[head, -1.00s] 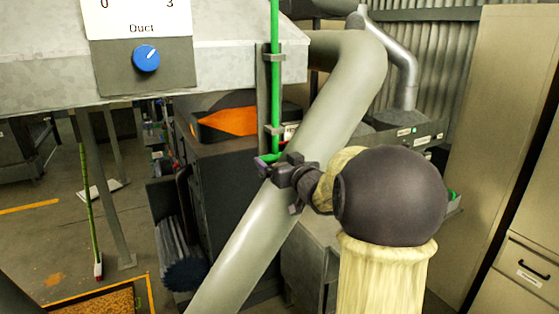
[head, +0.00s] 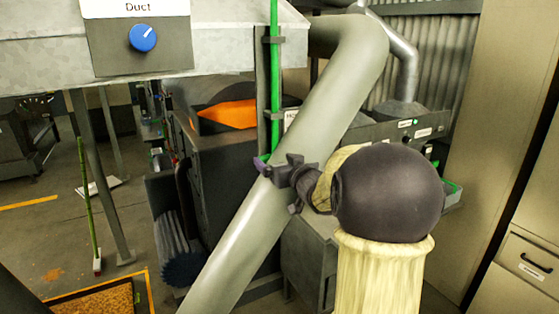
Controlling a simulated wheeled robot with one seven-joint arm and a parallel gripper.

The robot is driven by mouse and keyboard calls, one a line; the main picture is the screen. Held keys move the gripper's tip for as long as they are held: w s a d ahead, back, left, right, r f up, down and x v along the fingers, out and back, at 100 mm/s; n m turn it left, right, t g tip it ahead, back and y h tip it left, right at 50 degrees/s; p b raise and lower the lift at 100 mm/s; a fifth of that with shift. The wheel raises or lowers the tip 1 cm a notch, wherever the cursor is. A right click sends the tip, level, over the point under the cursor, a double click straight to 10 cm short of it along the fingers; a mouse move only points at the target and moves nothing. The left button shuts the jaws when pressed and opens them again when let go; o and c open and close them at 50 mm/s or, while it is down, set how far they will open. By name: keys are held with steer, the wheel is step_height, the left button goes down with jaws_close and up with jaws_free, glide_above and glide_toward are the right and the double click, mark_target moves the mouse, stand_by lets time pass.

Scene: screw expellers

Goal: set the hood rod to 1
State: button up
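A bright green upright rod (head: 275,75), which I take as the hood rod, runs through grey brackets at the right end of the metal hood. Its lower end is close to my gripper (head: 263,164). A small purple piece shows there beside a bit of green; I cannot tell whether it is a fingertip or part of the handle. My gripper reaches in from the right, in front of the thick grey pipe. Its fingers are too small and overlapped to tell whether they are shut on the rod. A white label (head: 290,118) beside the rod is partly hidden and unreadable.
A blue knob (head: 143,38) sits on the grey panel marked "Duct" at the upper left. The thick pipe (head: 330,95) slants behind my arm. A dark machine with an orange patch (head: 228,114) stands behind. Tan cabinets (head: 510,120) are at the right.

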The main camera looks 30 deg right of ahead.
steer(key=shift+o, duration=0.2)
steer(key=shift+w, duration=0.1)
steer(key=s+b, duration=0.4)
steer(key=s, duration=1.3)
steer(key=shift+s+d+b, duration=0.2)
steer(key=shift+d+b, duration=0.1)
steer(key=shift+b, duration=0.05)
steer(key=shift+w, duration=0.1)
steer(key=shift+f, duration=0.15)
